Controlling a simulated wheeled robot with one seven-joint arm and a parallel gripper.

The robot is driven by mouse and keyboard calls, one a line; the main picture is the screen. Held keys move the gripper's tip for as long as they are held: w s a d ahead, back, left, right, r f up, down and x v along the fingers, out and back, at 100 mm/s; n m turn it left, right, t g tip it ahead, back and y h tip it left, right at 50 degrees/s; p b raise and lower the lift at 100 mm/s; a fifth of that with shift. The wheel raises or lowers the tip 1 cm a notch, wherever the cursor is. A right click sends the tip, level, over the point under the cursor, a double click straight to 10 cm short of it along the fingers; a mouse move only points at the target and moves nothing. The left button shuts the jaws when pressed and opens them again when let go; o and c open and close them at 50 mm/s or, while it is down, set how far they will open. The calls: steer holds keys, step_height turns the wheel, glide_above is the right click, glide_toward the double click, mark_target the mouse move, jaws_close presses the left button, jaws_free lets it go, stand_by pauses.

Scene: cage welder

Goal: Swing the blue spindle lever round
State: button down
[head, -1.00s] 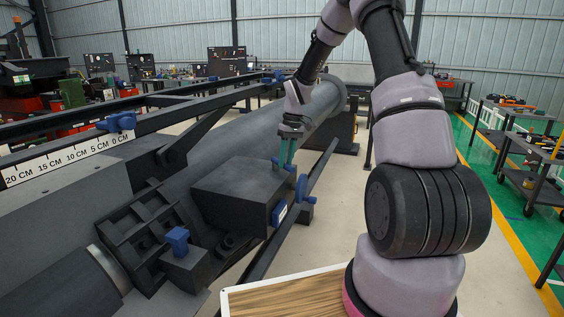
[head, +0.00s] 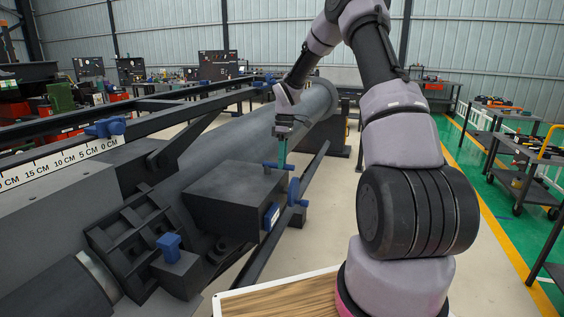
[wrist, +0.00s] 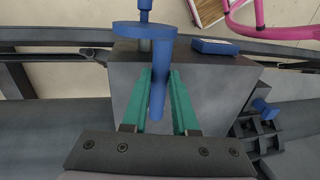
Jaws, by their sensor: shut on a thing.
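The blue spindle lever (head: 275,166) juts out near the top of a dark grey block (head: 232,192) on the welder. In the wrist view the lever (wrist: 157,92) is a blue bar running between my gripper's two green fingers, with a wider blue piece at its far end. My gripper (wrist: 161,74) is shut on the lever. In the head view my gripper (head: 281,162) points down at the block's far right top corner. The fingers partly hide the lever there.
A blue handwheel (head: 293,192) and a blue-framed plate (head: 271,216) are on the block's right side. Another blue knob (head: 169,244) sits at the lower left. A long dark rail passes right of the block. The floor between block and my arm is clear.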

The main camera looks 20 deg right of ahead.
steer(key=shift+w, duration=0.1)
stand_by(0.3)
steer(key=c, duration=0.7)
jaws_free()
steer(key=shift+r, duration=0.1)
steer(key=shift+w+d+r, duration=0.2)
steer(key=shift+w+r, duration=0.05)
steer(key=shift+r, duration=1.5)
steer(key=shift+w+d+r, duration=0.25)
steer(key=shift+w+r, duration=0.05)
steer(key=shift+r, duration=1.4)
steer(key=shift+w+d+r, duration=0.2)
steer(key=shift+w+r, duration=0.05)
steer(key=shift+r, duration=1.5)
